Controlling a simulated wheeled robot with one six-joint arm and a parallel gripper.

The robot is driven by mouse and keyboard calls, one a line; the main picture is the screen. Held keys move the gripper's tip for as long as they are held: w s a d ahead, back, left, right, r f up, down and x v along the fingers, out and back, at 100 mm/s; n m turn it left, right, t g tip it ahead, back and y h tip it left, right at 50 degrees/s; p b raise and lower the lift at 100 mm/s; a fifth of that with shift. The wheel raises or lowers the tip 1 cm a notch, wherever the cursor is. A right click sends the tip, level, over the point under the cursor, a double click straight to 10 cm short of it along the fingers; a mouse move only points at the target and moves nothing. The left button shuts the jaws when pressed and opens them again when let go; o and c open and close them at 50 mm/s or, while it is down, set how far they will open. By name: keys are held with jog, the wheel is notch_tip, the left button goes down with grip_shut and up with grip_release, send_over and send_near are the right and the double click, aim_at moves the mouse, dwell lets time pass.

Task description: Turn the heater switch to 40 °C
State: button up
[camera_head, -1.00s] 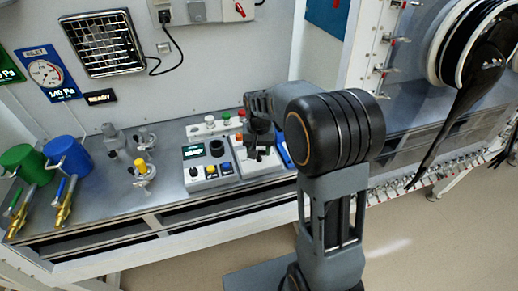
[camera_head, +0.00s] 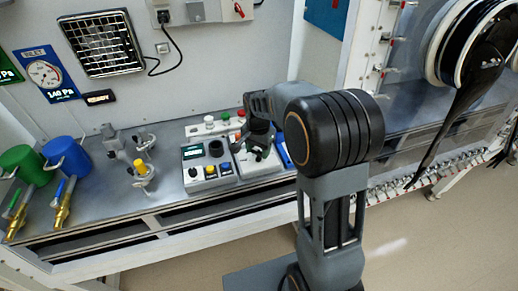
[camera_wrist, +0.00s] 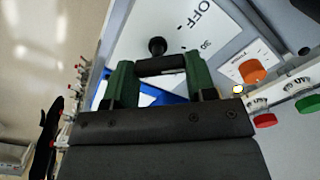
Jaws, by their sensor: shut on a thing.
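The heater switch shows in the wrist view as a black bar (camera_wrist: 161,66) on a white plate (camera_wrist: 185,20) printed "OFF" and "30". My gripper (camera_wrist: 160,72) has its green fingers on both ends of this bar, shut on it. A round black knob (camera_wrist: 157,46) stands just beyond the bar. No "40" mark can be read, and the bar's setting cannot be told. In the head view my gripper (camera_head: 259,141) is over the white switch box (camera_head: 268,166) on the bench, and my wrist hides much of that box.
In the wrist view an orange knob (camera_wrist: 252,71), a red button (camera_wrist: 264,120) and a green button (camera_wrist: 307,103) lie to the right. A yellow-topped valve (camera_head: 141,168) stands farther left.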

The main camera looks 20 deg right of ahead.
aim_at(258, 151)
dwell(0.5)
jog(key=o, duration=0.9)
jog(key=shift+o, duration=0.2)
jog(key=shift+r, duration=0.15)
notch_tip(258, 151, up, 14)
jog(key=shift+f, duration=0.2)
